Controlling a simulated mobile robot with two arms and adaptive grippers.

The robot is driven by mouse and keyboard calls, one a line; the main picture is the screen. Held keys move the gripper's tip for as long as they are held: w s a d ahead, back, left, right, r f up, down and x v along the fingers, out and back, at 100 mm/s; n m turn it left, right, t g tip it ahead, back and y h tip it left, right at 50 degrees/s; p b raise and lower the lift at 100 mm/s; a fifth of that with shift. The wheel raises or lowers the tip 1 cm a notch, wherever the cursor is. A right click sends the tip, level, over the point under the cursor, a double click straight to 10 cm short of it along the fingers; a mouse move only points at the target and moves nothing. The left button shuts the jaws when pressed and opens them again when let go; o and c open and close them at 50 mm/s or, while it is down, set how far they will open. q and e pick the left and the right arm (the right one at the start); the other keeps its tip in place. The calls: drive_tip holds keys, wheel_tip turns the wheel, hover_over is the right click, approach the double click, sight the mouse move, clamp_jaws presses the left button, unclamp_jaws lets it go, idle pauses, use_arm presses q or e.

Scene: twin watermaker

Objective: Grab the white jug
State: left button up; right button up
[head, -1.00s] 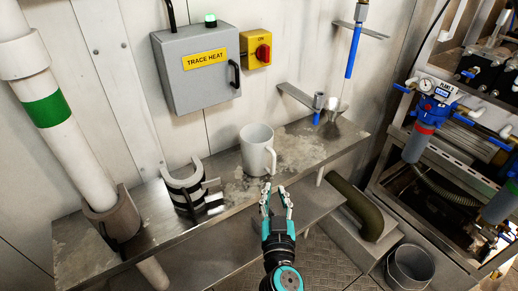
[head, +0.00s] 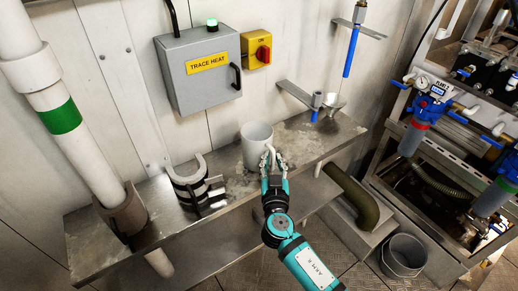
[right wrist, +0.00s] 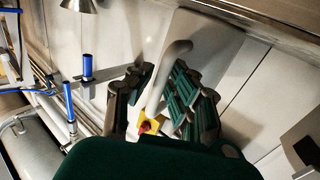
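The white jug (head: 256,143) stands upright on the metal bench, its handle facing my right arm in the head view. My right gripper (head: 273,163) is at the handle side of the jug, with its fingers around the handle. In the right wrist view the jug's curved handle (right wrist: 164,82) runs between the two fingers of the right gripper (right wrist: 163,98). The fingers are apart, with gaps visible beside the handle. The gripper hides the lower part of the handle in the head view. My left gripper is not in view.
The metal bench (head: 100,240) carries a split pipe clamp (head: 187,183) left of the jug. A metal funnel (head: 333,104) is behind right. A grey TRACE HEAT box (head: 200,72) and a yellow switch (head: 256,50) are on the wall. A bucket (head: 403,256) stands on the floor at right.

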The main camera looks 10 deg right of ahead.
drive_tip(key=shift+c, duration=0.4)
clamp_jaws()
drive_tip(key=shift+r, duration=0.1)
